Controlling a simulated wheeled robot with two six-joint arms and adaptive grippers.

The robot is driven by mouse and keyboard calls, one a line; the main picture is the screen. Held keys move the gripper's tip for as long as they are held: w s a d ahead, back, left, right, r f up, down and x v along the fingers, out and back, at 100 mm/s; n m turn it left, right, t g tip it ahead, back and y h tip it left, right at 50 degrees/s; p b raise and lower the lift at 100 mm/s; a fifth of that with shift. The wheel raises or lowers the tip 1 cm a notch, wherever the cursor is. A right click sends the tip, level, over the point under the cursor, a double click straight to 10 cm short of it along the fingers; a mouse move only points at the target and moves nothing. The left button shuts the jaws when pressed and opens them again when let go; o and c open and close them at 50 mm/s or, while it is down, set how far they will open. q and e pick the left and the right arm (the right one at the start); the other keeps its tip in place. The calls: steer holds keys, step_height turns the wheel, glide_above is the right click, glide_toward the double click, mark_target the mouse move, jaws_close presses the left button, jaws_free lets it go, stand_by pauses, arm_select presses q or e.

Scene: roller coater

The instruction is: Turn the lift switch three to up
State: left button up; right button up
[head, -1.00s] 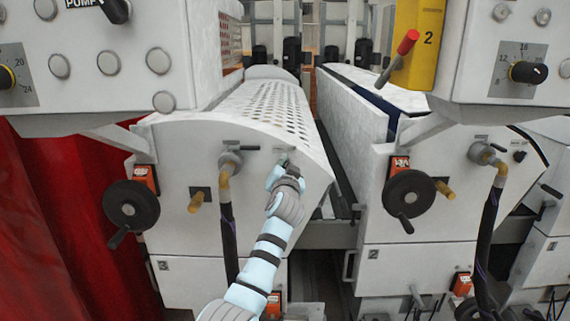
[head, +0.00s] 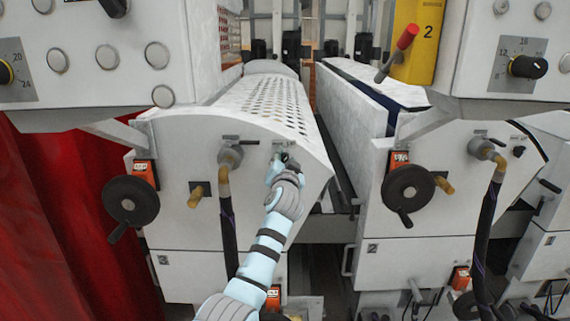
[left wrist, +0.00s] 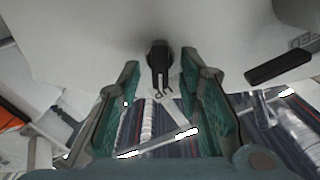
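The lift switch (left wrist: 158,58) is a small black knob on the white front panel. It shows near the top middle of the left wrist view, with a dark marking just below it that I cannot read surely. In the head view the switch (head: 285,157) is a small dark spot at the tip of my left gripper and is mostly hidden by it. My left gripper (left wrist: 158,110) is open, with one green-padded finger on each side of the line to the switch. The fingers do not visibly grip it. My right gripper is not in view.
A pipe fitting with a hose (head: 229,158) sits just left of my left gripper. A black handwheel (head: 131,201) is further left, and another handwheel (head: 408,195) is on the right machine. A black lever (left wrist: 277,69) is beside the switch in the wrist view.

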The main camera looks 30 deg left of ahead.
arm_select(q)
steer(key=v, duration=1.2)
